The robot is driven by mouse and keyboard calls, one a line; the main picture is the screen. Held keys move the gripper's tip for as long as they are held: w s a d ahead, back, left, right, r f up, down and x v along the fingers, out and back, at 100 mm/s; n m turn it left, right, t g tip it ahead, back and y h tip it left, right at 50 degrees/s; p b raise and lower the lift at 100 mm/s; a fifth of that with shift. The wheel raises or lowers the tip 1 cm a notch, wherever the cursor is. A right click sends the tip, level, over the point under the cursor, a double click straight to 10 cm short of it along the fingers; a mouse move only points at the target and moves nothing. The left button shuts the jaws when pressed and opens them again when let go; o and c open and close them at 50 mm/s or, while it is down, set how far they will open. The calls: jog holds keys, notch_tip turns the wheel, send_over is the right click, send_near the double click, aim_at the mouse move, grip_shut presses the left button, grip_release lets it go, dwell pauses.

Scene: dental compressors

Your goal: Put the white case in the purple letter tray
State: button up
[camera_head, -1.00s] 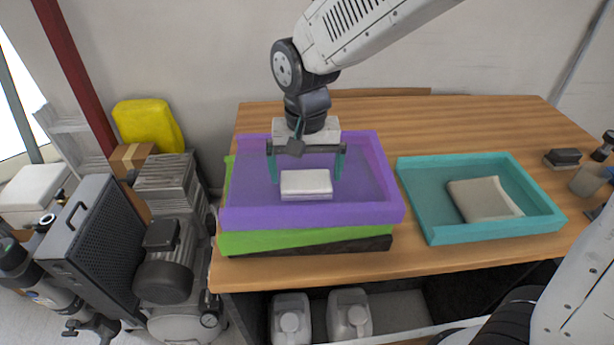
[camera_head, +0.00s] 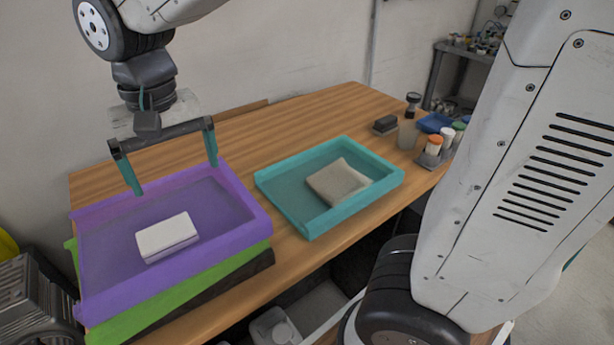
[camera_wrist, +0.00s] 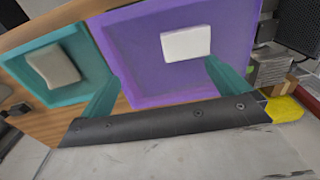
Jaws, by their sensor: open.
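The white case (camera_head: 166,237) lies flat inside the purple letter tray (camera_head: 245,188), on its floor. Both also show in the wrist view, the case (camera_wrist: 186,43) in the upper middle of the purple tray (camera_wrist: 138,62). My gripper (camera_head: 176,177) is open and empty above the tray, with its teal fingers wide apart. The fingers are clear of the case, which stands apart from them.
The purple tray rests on a green tray (camera_head: 150,309) and a dark one below it. A teal tray (camera_head: 308,228) holding a beige folded item (camera_head: 337,182) is to the right. Bottles and a blue dish (camera_head: 434,123) stand at the table's far right. Bare wood lies behind.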

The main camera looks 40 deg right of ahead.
jog(key=s+d+f+t, duration=0.1)
jog(key=s+d, duration=1.5)
jog(key=shift+s+n, duration=0.15)
jog(key=shift+n, duration=0.15)
